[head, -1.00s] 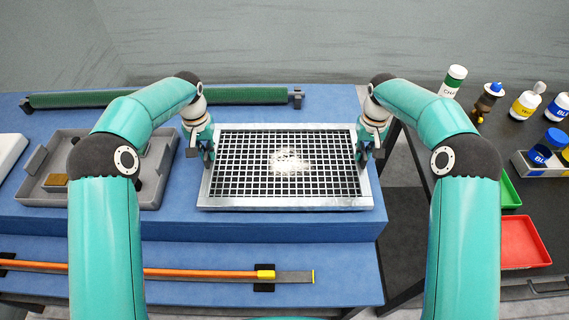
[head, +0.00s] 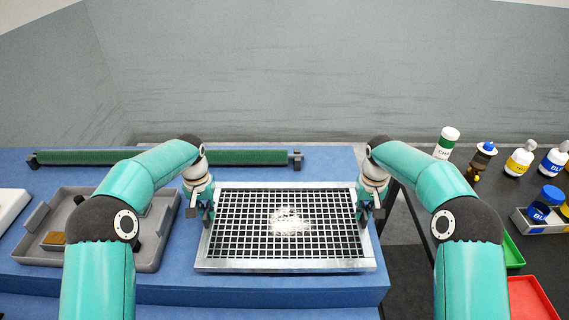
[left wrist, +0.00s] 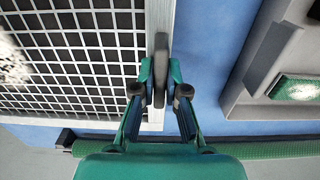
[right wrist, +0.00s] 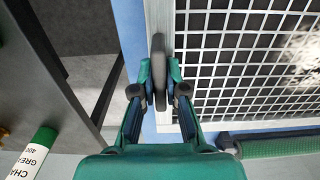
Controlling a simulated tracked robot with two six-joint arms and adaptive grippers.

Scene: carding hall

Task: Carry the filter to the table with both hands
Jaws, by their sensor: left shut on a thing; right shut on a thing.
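The filter (head: 285,265) is a rectangular silver metal frame with a dark-gapped grid and a white fluffy patch in its middle. In the head view it is at the centre, over the blue bench; I cannot tell whether it touches the bench top. My left gripper (head: 205,212) is shut on the dark handle (left wrist: 160,70) at the filter's left side. My right gripper (head: 368,212) is shut on the handle (right wrist: 159,72) at its right side. The dark table (head: 440,205) stands to the right, across a gap.
The table carries bottles (head: 519,160), a green tray (head: 514,252) and a red tray (head: 530,300). On the blue bench (head: 165,285), a grey tray (head: 150,262) is left of the filter and a green roller (head: 240,158) lies behind it.

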